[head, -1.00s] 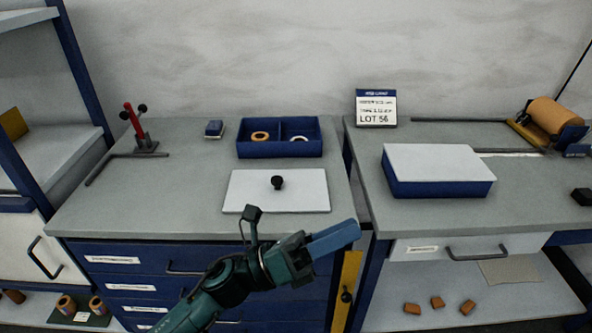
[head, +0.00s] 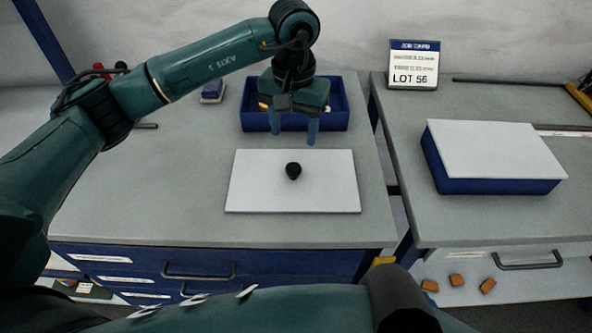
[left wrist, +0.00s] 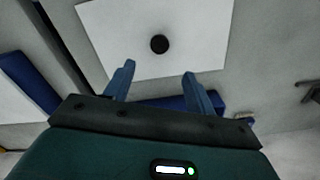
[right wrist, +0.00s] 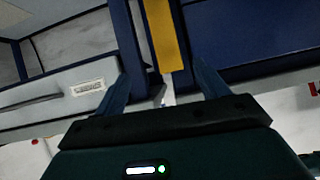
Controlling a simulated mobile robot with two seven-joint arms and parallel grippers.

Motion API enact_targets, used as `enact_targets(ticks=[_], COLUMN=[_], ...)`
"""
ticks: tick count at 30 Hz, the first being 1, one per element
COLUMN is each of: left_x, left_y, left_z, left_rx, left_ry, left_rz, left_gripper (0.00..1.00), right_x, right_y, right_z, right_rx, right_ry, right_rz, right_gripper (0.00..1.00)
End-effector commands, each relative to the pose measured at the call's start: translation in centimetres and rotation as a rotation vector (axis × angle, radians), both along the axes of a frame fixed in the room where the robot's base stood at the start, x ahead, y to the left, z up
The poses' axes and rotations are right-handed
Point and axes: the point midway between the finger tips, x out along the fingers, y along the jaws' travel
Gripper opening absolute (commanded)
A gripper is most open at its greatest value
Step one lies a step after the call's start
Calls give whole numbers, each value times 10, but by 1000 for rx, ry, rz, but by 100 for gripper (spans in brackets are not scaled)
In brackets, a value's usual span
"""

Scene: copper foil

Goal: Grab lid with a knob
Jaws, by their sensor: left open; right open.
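The lid is a flat white plate (head: 258,190) with a round black knob (head: 293,171) at its middle, lying on the left grey bench. In the left wrist view the lid (left wrist: 105,35) and knob (left wrist: 159,44) show beyond the fingertips. My left gripper (head: 294,140) is open and empty, pointing down above the bench between the lid and the blue divided box (head: 262,123). It also shows open in the left wrist view (left wrist: 158,75). My right gripper (right wrist: 160,72) is open and empty, facing the drawer fronts below the bench tops.
A blue box with a white lid (head: 495,150) stands on the right bench. A LOT 56 sign (head: 413,65) stands behind it. A small blue block (head: 213,91) lies left of the divided box. Bench left of the lid is clear.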

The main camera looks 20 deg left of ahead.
Motion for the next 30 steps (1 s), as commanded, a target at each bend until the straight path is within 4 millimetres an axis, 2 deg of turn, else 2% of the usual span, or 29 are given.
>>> enact_targets(ticks=[3, 6, 14, 18, 21, 25, 30], left_x=[-1, -1, -3, -8, -7, -7, -7], left_y=[0, -1, -1, -1, -1, -1, -1], left_z=[-24, -40, -60, -80, -95, -105, -107], left_rx=[-1, -4, -5, -5, -6, -6, -6], left_ry=[5, 4, 4, 7, 5, 1, 0], left_rz=[0, 1, 0, 1, 2, 2, 1], left_gripper=[55, 55, 55, 55, 55, 55, 55], right_x=[-2, -4, -4, -3, -3, -3, -1], right_y=[-1, -3, -5, -7, -10, -13, -14], right_z=[0, -4, 0, 7, 3, 1, 1], right_rx=[-5, -12, -13, -15, -21, -25, -25], right_ry=[13, 26, 29, 35, 46, 51, 47], right_rz=[-1, -4, -10, -18, -26, -34, -36], right_gripper=[73, 73, 73, 73, 73, 73, 73])
